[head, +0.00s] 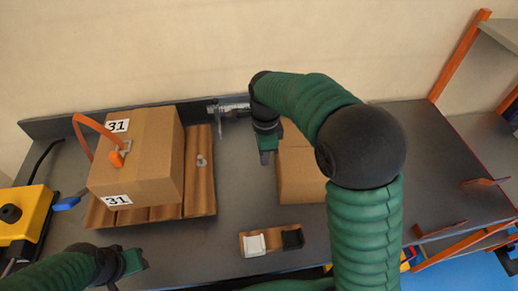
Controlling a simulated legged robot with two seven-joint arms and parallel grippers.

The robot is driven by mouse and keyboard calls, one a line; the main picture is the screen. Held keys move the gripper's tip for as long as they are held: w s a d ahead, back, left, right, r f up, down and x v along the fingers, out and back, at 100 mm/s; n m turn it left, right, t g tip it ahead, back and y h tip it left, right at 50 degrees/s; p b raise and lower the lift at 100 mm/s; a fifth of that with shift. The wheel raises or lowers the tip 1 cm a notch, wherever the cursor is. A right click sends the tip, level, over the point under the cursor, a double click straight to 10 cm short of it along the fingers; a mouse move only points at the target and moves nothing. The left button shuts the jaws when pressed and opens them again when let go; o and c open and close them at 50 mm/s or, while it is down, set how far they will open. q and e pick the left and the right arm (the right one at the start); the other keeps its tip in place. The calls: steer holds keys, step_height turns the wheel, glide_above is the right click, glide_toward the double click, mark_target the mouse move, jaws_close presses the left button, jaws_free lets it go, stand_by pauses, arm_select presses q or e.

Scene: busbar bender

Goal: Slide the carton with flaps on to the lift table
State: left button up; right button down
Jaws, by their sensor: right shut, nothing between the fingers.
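A plain brown carton (298,178) stands on the grey bench right of centre. My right arm covers its right part, so I cannot make out its flaps. My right gripper (265,156) points down just left of the carton's back left corner, shut and empty; I cannot tell whether it touches the carton. My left gripper (128,268) is low at the left front, away from the carton, and its fingers are too unclear to read. I cannot clearly make out the lift table; a dark flat surface (425,150) lies right of my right arm.
A small brown block with white and black pieces (271,241) lies in front. A yellow device (25,215) is at left, an orange-post rack (460,55) at right.

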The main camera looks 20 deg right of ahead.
arm_select(q)
steer(key=shift+s, duration=0.15)
steer(key=shift+d, duration=0.2)
arm_select(e)
steer(key=d, duration=0.2)
steer(key=shift+s+d, duration=0.3)
steer(key=shift+d, duration=0.1)
arm_select(q)
steer(key=shift+r, duration=0.1)
arm_select(e)
steer(key=shift+s, duration=0.1)
